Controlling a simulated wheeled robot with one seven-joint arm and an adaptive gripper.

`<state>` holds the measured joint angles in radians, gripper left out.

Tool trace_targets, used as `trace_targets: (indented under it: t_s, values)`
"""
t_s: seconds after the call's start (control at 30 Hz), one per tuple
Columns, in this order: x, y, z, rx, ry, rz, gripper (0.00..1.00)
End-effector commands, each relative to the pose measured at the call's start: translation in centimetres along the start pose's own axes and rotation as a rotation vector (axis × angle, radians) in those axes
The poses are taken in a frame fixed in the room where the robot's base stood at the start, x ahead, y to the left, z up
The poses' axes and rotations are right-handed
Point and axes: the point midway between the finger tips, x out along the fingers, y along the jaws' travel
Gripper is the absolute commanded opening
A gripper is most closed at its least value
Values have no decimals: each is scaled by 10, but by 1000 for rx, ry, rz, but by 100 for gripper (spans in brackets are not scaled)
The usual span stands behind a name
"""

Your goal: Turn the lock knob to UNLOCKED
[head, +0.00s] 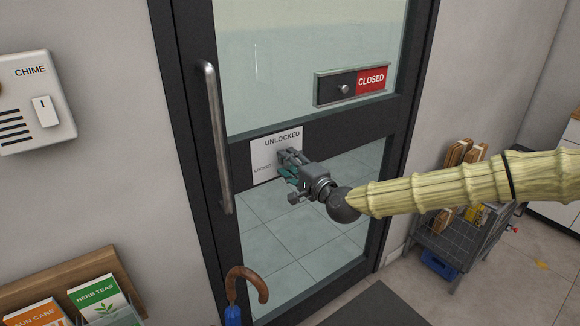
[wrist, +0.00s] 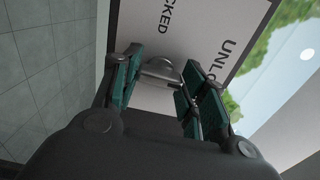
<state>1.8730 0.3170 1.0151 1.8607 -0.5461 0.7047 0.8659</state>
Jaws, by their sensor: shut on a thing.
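The lock plate (head: 262,158) is a white square on the glass door's crossbar. It reads UNLOCKED along the top and LOCKED at its left side, and it also shows in the wrist view (wrist: 200,25). The metal lock knob (wrist: 163,68) sits in front of the plate, between my gripper's green-padded fingers. My gripper (head: 287,167) reaches the plate from the right and is shut on the knob. In the head view the gripper hides most of the knob, so I cannot tell there which label the knob points to.
The door has a long vertical handle (head: 215,140) on the left and a sliding CLOSED sign (head: 352,84) above the plate. A chime box (head: 36,102) hangs on the left wall. An umbrella (head: 240,290) stands below left, and a wire rack (head: 455,235) stands at the right.

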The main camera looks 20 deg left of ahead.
Motion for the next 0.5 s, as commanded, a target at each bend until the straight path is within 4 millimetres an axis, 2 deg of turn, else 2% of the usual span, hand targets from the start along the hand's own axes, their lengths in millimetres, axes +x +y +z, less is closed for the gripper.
trace_targets:
  t_s: [0.37, 0.4, 0.5]
  values:
    - [0, 1, 1, 4, -1, 2, 19]
    - [0, 1, 1, 4, -1, 2, 50]
    - [0, 1, 1, 4, -1, 1, 64]
